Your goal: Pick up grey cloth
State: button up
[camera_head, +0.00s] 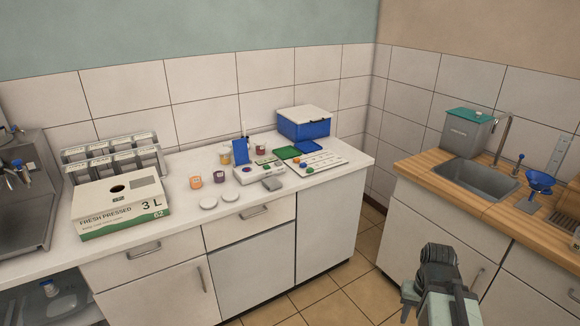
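A small grey folded thing that looks like the grey cloth (272,184) lies on the white counter (330,187) near its front edge. My gripper (409,300) is low at the bottom right, over the floor and well apart from the cloth. Its fingers are small and partly hidden by my arm, so I cannot tell whether they are open or shut.
A blue box with a white lid (305,124) stands at the back. A juice carton (119,207) and a grey rack (112,157) stand left. Small jars (219,175) stand nearby. Tiled floor lies between this counter and the wooden sink counter (450,188) at right.

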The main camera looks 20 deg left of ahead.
aim_at(271, 184)
jog(key=u, duration=0.05)
jog(key=i, duration=2.5)
jog(key=u, duration=3.85)
jog(key=i, duration=0.5)
jog(key=u, duration=0.05)
